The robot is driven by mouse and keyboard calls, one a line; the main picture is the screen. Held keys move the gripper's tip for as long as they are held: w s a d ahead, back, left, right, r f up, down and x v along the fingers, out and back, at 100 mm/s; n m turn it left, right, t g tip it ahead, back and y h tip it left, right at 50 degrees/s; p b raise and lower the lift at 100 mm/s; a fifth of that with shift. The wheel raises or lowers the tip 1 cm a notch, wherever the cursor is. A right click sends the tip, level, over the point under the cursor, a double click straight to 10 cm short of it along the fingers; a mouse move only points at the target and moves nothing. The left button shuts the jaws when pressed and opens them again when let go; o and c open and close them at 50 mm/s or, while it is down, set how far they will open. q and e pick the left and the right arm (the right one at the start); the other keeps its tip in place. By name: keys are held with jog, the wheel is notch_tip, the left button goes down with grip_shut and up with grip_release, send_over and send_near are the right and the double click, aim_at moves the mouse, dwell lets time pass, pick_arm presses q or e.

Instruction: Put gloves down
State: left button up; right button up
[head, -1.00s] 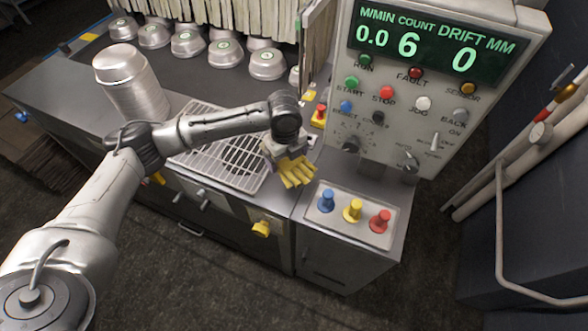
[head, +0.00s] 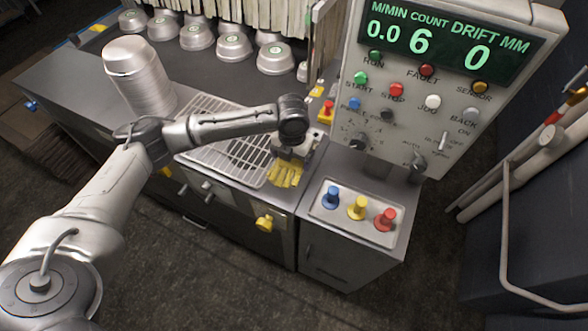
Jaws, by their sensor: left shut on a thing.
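The yellow gloves (head: 285,174) are in my left gripper (head: 290,157), at the right end of the metal grate on the grey counter. The gripper points down and is shut on the gloves. The gloves hang at the counter's front edge, just left of the small tray with coloured pegs. I cannot tell whether they touch the counter surface. My right gripper is not in the head view.
A metal grate (head: 218,147) lies on the counter, with a tall stack of pans (head: 139,76) at its left. A peg tray (head: 345,222) stands to the right. The control panel (head: 432,95) rises behind. Several pans sit on the dark belt at the back.

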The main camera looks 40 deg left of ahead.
pick_arm(q)
jog(key=shift+f+b, duration=0.3)
jog(key=shift+f, duration=3.45)
jog(key=shift+f, duration=0.1)
jog(key=o, duration=0.6)
jog(key=shift+f, duration=0.1)
jog(key=shift+o, duration=0.2)
jog(key=shift+r, duration=0.25)
notch_tip(320, 180, up, 12)
jog(key=shift+f+p, duration=0.2)
jog(key=shift+p, duration=0.4)
jog(key=shift+r, duration=0.15)
